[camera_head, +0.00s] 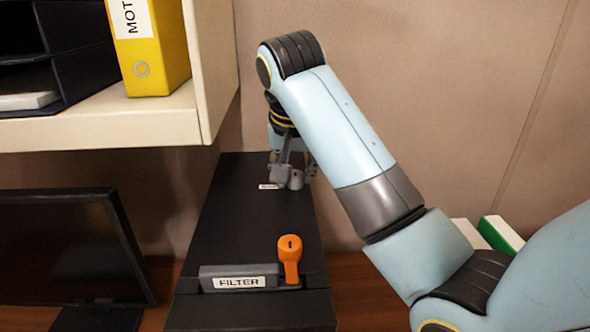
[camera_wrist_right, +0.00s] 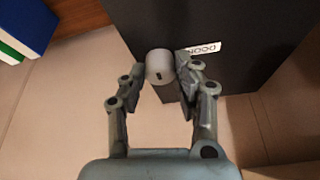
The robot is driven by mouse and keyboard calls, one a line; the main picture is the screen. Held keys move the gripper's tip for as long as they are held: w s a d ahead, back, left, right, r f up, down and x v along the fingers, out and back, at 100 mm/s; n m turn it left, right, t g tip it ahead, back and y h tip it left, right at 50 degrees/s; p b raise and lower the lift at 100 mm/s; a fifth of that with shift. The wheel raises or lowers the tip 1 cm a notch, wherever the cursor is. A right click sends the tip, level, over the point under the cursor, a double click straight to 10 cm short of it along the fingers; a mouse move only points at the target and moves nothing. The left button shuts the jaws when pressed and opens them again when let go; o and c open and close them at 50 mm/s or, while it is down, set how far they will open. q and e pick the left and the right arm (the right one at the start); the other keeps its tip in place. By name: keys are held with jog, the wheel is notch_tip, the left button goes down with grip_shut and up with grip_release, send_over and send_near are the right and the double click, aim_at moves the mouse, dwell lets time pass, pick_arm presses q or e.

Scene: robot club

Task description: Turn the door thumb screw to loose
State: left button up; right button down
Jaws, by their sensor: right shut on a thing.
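The door thumb screw (camera_wrist_right: 159,64) is a small grey cylinder with a dark mark on its face, at the far end of the black case. It also shows in the head view (camera_head: 296,181), partly hidden by the fingers. A white label (camera_wrist_right: 203,48) reading DOOR is beside it. My right gripper (camera_wrist_right: 157,78) is shut on the thumb screw, one finger on each side. In the head view my right gripper (camera_head: 292,172) reaches down to the case from above. My left gripper is not in view.
The black case (camera_head: 245,225) carries a FILTER label (camera_head: 239,282) and an orange lever (camera_head: 290,260) at its near end. A monitor (camera_head: 70,248) stands at left. A shelf (camera_head: 165,120) with a yellow binder (camera_head: 150,50) overhangs at upper left. The wall is close behind.

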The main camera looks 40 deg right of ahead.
jog(key=shift+n, duration=0.3)
jog(key=n+y, duration=0.1)
jog(key=n, duration=0.2)
jog(key=shift+d+n+t, duration=0.15)
jog(key=shift+n+t, duration=0.15)
jog(key=shift+t, duration=0.1)
jog(key=n+y, duration=0.1)
jog(key=n, duration=0.1)
jog(key=n+y, duration=0.1)
jog(key=n, duration=0.2)
jog(key=shift+d+y, duration=0.1)
jog(key=shift+y, duration=0.2)
jog(key=n, duration=0.2)
jog(key=n+y, duration=0.1)
jog(key=n, duration=0.2)
jog(key=shift+y, duration=0.3)
jog(key=shift+n+g+y, duration=0.6)
jog(key=shift+n+g, duration=0.1)
jog(key=shift+n, duration=1.1)
jog(key=c, duration=1)
grip_release()
jog(key=shift+w, duration=0.1)
